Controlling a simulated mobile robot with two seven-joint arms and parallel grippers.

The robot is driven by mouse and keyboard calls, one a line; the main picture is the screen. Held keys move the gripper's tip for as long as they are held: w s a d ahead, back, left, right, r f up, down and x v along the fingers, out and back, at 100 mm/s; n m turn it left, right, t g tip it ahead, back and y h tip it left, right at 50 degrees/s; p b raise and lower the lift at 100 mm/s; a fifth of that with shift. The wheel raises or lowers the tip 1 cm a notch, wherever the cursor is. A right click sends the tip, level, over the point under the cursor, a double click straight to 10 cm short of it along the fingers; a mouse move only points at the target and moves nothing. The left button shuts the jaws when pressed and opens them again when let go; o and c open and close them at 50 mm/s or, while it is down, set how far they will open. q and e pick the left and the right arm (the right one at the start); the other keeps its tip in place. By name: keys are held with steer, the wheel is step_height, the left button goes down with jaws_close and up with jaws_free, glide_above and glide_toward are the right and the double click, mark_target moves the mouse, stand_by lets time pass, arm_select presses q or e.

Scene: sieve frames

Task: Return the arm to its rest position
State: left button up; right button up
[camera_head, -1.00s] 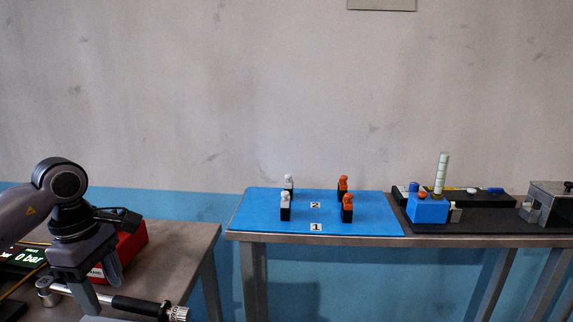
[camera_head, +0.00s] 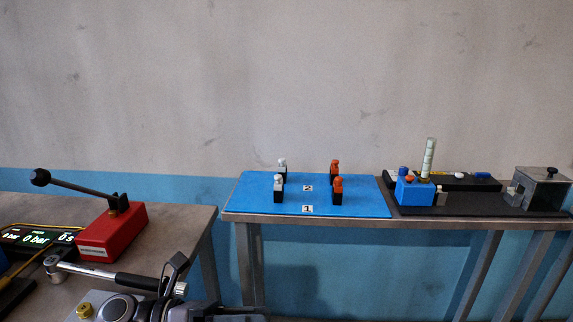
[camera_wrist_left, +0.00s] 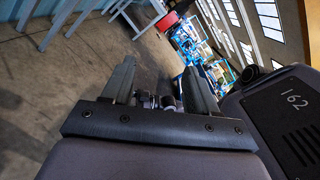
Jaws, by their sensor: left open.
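My left arm (camera_head: 130,308) is folded low at the bottom edge of the head view, in front of the left table. My right arm and gripper are in neither view.
The left table holds a red lever box (camera_head: 112,232), a pressure display (camera_head: 38,238) and a torque wrench (camera_head: 115,277) close to my arm. A blue mat (camera_head: 310,205) carries several white and orange pieces. A metal box (camera_head: 541,190) stands at right.

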arm_select(q)
steer(key=w+a+f+n+t+y+p, duration=0.1)
steer(key=a+f+n+t+y, duration=0.55)
steer(key=n, duration=0.85)
steer(key=w+a+f+n+t+y, duration=0.1)
steer(key=a+f+n+t+y, duration=0.15)
steer(key=n+t, duration=1)
steer(key=s+a+f+n+g+y, duration=0.3)
steer(key=s+f+n+g, duration=0.1)
steer(key=s+f+n, duration=0.3)
steer(key=s+a+f+n+g+y+p, duration=0.1)
steer(key=s+a+f+n+g+y, duration=0.2)
steer(key=s+f+n, duration=0.4)
steer(key=shift+f+n+g+y, duration=0.5)
steer(key=shift+f+n+g, duration=0.15)
steer(key=shift+f+g, duration=0.3)
steer(key=shift+r, duration=0.15)
